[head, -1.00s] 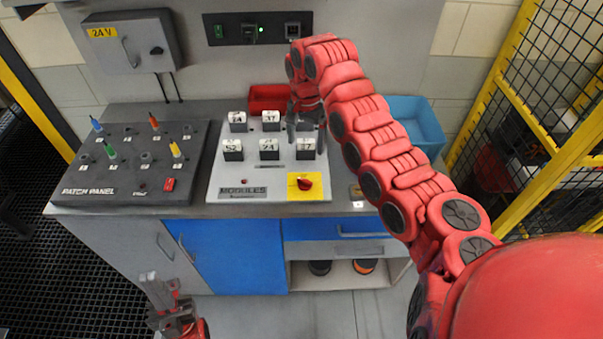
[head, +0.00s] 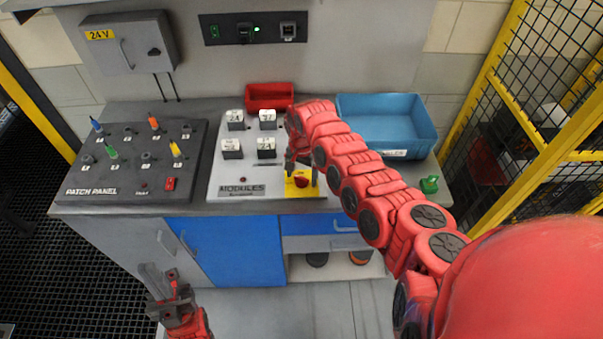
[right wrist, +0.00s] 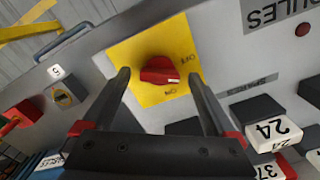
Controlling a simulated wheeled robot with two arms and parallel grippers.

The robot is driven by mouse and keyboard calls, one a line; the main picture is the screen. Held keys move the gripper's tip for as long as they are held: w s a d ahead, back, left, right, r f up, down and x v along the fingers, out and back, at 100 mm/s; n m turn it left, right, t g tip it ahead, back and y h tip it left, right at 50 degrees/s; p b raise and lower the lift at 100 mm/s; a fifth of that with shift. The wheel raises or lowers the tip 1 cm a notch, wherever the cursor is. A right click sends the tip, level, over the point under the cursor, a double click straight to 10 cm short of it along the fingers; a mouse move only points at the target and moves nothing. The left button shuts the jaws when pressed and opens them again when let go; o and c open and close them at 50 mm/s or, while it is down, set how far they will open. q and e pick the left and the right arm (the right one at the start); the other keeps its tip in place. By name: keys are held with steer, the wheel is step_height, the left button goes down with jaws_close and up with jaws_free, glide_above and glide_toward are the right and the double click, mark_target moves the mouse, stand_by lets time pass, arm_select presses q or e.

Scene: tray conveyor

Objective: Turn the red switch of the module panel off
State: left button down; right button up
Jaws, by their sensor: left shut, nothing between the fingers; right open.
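The module panel (head: 232,177) is a light plate on the bench with a red switch (head: 301,181) on a yellow square at its front right. In the right wrist view the red switch (right wrist: 160,70) is a knob with a white mark, which lies between the ON and OFF lettering, nearer ON. My right gripper (head: 303,172) is open over the yellow square. In the right wrist view its fingers (right wrist: 159,73) stand on either side of the knob; I cannot tell whether they touch it. My left gripper (head: 151,276) is shut and empty, low in front of the bench.
White-topped module blocks (head: 266,147) stand behind the switch. The patch panel (head: 120,190), with coloured plugs and its own red switch (head: 171,184), is to the left. A red bin (head: 270,90) and blue bin (head: 390,107) stand behind. A green object (head: 429,184) lies at right.

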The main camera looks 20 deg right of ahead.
steer(key=c, duration=1.4)
steer(key=shift+o, duration=0.2)
steer(key=shift+n, duration=0.4)
steer(key=shift+n+b, duration=0.3)
steer(key=shift+n, duration=2.2)
steer(key=o, duration=1.4)
steer(key=shift+c, duration=0.2)
